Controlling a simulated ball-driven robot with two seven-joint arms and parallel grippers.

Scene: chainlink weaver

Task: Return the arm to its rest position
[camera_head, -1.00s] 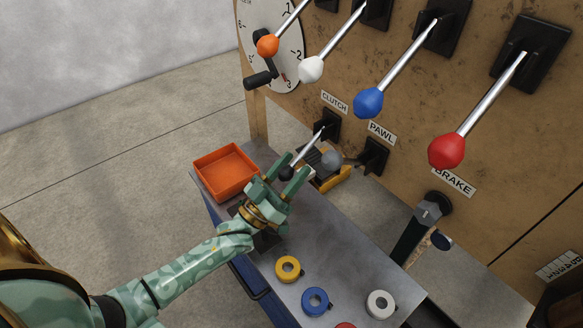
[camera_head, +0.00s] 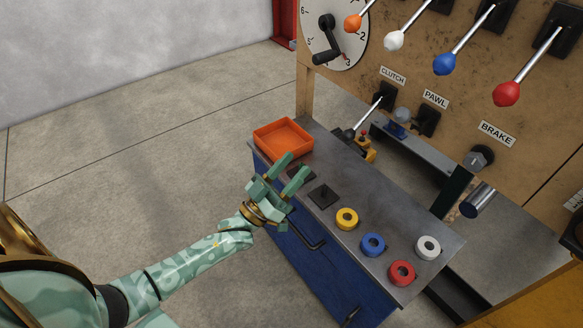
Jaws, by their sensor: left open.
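My left arm comes in from the lower left. Its green left gripper (camera_head: 290,172) is open and empty, with its two fingers apart in front of the near edge of the workbench (camera_head: 400,205). The clutch lever (camera_head: 366,118), with a dark knob, stands on the panel beyond the gripper, apart from it. My right gripper is not in view.
An orange tray (camera_head: 283,140) sits at the bench's left end. Yellow (camera_head: 347,219), blue (camera_head: 373,245), red (camera_head: 402,272) and white (camera_head: 428,247) rings lie on the bench. Levers with coloured knobs stick out of the panel (camera_head: 450,75). The floor (camera_head: 130,160) at left is clear.

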